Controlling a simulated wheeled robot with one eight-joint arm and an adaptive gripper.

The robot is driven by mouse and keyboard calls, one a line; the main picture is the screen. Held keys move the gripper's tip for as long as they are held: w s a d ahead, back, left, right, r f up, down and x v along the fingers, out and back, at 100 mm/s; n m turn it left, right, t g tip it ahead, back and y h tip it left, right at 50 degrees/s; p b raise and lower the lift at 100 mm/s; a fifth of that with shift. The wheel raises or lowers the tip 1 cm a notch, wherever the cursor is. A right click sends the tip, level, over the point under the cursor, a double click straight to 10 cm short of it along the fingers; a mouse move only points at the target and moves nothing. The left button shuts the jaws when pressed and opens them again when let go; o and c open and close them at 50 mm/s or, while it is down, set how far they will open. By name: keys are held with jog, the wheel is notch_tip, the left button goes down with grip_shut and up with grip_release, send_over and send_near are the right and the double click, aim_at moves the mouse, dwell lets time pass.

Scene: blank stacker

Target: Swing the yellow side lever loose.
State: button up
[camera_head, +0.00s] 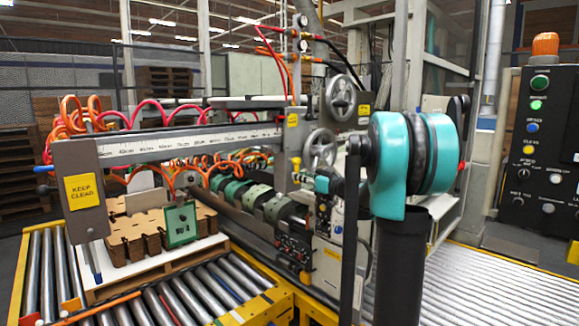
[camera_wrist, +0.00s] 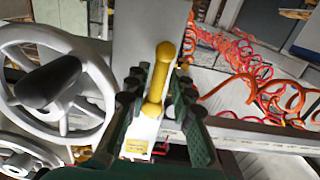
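The yellow side lever (camera_wrist: 158,76) stands near the centre of the wrist view, a yellow bar with a rounded knob at its upper end. Its lower end meets a white part with a yellow label. My gripper (camera_wrist: 156,92) is open, one dark finger on each side of the lever. I cannot tell whether either finger touches it. In the head view, a small yellow piece (camera_head: 296,164) beside the lower handwheel may be the lever. My teal arm covers part of the machine there, and I cannot make out the gripper clearly.
A grey handwheel (camera_wrist: 52,84) with a dark grip is close on the left of the wrist view, with another wheel (camera_wrist: 22,160) below. Orange coiled hoses (camera_wrist: 245,62) hang at the right. A control panel (camera_head: 540,150) stands right of my arm.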

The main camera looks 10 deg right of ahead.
jog(key=m, duration=0.1)
jog(key=a+m, duration=0.1)
jog(key=m, duration=0.1)
jog(key=a+m, duration=0.1)
jog(key=shift+s+a+r+m, duration=0.2)
jog(key=shift+a+m, duration=0.05)
jog(key=shift+m, duration=0.15)
notch_tip(320, 180, up, 4)
jog(key=s+a+m, duration=0.2)
jog(key=m, duration=1)
jog(key=v, duration=0.8)
jog(key=shift+s, duration=0.3)
jog(key=shift+d, duration=0.1)
